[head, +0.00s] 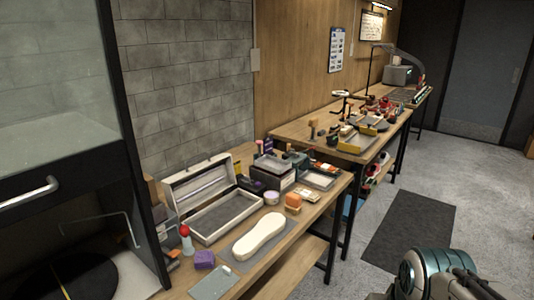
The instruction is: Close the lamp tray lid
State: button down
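A pale case, which looks like the lamp tray (190,235), stands on the near workbench against the grey block wall. Its lid (200,178) is raised at the back, leaning up, with a bright strip along its inside and a handle on its top edge. The tray's grey inside is empty. Part of my arm, with a teal-ringed joint, shows at the bottom right, well away from the tray across the floor. Dark parts beside it may be my gripper (474,285); its fingers cannot be made out.
A glass-fronted cabinet (60,90) fills the left.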

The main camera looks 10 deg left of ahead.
aim_at(189, 189)
jog(key=k, duration=0.25)
jog(key=z, duration=0.5)
jog(key=i, duration=1.4)
jog(key=u, duration=1.5)
jog(key=i, duration=0.9)
jog(key=u, duration=1.05)
